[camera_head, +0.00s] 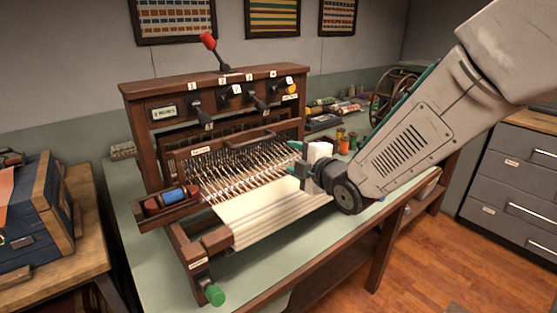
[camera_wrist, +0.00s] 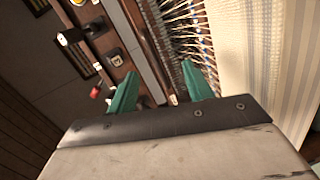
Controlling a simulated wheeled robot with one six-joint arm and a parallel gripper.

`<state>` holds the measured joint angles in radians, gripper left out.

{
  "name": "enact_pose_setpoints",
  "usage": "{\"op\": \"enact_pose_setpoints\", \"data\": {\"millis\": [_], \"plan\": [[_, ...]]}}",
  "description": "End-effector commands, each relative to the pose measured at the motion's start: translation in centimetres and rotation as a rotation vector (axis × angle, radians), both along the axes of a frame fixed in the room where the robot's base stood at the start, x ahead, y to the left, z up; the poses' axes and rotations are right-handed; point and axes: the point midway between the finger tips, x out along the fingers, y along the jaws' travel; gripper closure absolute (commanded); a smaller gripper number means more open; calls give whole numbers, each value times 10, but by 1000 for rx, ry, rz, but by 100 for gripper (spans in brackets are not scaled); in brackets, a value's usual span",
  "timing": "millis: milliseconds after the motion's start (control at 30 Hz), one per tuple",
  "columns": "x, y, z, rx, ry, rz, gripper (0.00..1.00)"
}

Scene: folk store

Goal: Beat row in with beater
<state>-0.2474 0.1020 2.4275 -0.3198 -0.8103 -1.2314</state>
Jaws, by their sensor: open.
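A brown wooden table loom (camera_head: 160,93) stands on a pale green table. My gripper (camera_head: 297,160) is over the right side of the warp, near the beater's right end. In the wrist view its two green fingers (camera_wrist: 160,88) are apart, with nothing seen held between them. Whether they touch the loom is unclear.
A shuttle with blue thread (camera_head: 174,195) sits in a holder at the loom's left. A red-knobbed lever (camera_head: 208,41) rises above the castle, which carries several small levers. Spools (camera_head: 345,141) and a spoked wheel (camera_head: 392,88) stand behind my arm.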

Motion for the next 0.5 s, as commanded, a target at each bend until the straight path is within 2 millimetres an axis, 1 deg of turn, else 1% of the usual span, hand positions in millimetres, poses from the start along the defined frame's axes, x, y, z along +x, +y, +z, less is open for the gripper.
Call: {"op": "enact_pose_setpoints", "data": {"millis": [33,133,200,333,500], "plan": [[2,12,-4,-14,-54,39,49],[2,28,-4,-36,-154,94,49],[2,34,-3,-43,-196,115,49],[4,40,-3,-47,-226,128,49],[16,49,-2,-46,-227,129,49]]}}
